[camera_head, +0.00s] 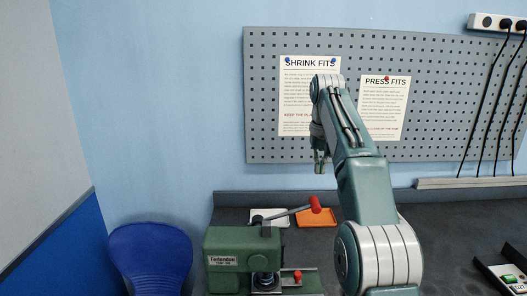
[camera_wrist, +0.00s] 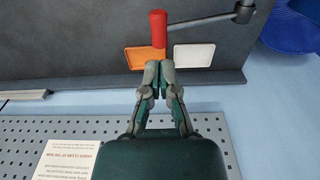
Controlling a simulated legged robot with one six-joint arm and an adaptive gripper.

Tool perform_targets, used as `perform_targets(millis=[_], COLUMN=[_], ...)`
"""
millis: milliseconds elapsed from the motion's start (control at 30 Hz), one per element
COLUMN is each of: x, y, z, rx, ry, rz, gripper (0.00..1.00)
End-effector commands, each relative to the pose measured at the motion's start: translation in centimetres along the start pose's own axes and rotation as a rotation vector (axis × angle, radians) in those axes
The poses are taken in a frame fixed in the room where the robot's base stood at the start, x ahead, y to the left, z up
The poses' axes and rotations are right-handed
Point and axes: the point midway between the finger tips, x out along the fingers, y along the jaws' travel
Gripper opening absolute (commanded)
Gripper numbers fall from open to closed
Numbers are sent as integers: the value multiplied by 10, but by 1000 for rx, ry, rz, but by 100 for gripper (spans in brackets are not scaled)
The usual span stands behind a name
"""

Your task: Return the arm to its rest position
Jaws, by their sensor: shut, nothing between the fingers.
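My gripper (camera_head: 320,168) hangs from my raised green-and-white arm, in front of the pegboard and above the back of the bench (camera_head: 440,225). Its fingers point down. In the wrist view my gripper (camera_wrist: 160,64) shows its two fingers with the tips together, shut and empty. My arm hides part of the bench and pegboard.
A green press (camera_head: 235,240) with a red-knobbed lever (camera_head: 315,204) stands at the front left of the bench. A blue chair (camera_head: 150,258) is left of it. The pegboard (camera_head: 435,110) carries two paper notices. Black cables hang at right.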

Motion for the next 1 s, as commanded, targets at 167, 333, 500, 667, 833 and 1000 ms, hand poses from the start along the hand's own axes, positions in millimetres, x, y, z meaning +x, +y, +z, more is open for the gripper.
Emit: perform_targets(millis=[167, 333, 500, 667, 833, 1000], x=[-19, -30, -38, -42, -41, -36], y=[0, 1, 1, 1, 1, 1], z=[20, 40, 65, 91, 121, 154], rx=[0, 0, 0, 0, 0, 0], ry=[37, 72, 106, 139, 173, 208], rz=[0, 0, 0, -1, -1, -1], gripper=[0, 0, 0, 0, 0, 0])
